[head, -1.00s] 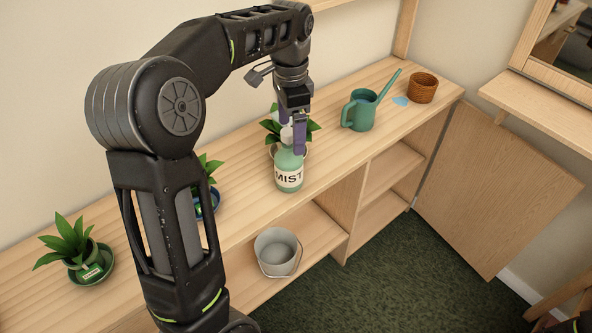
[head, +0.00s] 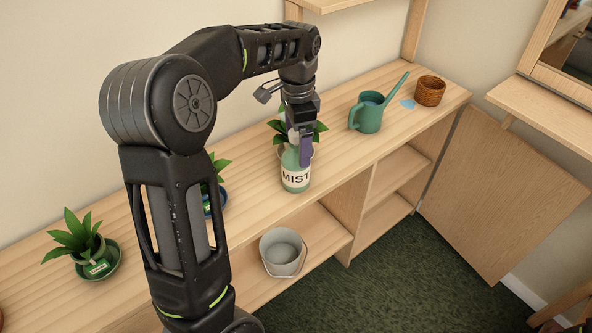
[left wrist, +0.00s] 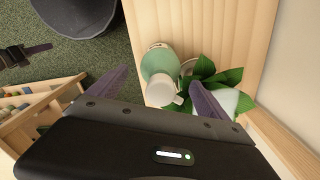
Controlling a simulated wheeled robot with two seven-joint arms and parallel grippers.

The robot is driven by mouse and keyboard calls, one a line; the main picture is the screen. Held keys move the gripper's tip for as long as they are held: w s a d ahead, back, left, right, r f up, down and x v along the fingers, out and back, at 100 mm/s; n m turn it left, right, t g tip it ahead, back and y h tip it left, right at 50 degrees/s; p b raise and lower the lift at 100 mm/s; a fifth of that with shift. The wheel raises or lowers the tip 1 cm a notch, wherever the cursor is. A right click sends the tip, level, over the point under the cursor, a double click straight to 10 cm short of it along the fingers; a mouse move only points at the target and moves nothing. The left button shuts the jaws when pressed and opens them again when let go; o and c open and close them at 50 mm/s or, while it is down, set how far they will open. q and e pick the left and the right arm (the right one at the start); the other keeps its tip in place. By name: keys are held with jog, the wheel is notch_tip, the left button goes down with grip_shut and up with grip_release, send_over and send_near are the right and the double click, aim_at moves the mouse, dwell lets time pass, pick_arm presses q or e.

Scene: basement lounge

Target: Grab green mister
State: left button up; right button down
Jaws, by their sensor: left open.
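The green mister (head: 295,172), a pale green bottle with a white MIST label, stands upright on the wooden counter near its front edge. My left gripper (head: 299,148) is open and points down over the mister's top. One purple finger shows in front of the mister's upper part in the head view. In the left wrist view, the mister (left wrist: 158,65) and its white spray head lie between the two spread purple fingers of the gripper (left wrist: 163,92). The gap on each side of it is hard to judge.
A potted plant (head: 318,131) stands close behind the mister; its leaves (left wrist: 222,78) reach by one finger in the wrist view. A teal watering can (head: 366,117) and a brown pot (head: 430,91) are farther right. A grey bucket (head: 281,251) sits on the lower shelf.

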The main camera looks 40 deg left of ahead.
aim_at(297, 153)
pick_arm(q)
notch_tip(297, 153, down, 4)
jog(key=shift+s+f, duration=0.1)
jog(key=shift+f, duration=0.05)
dwell(0.6)
grip_shut()
dwell(0.8)
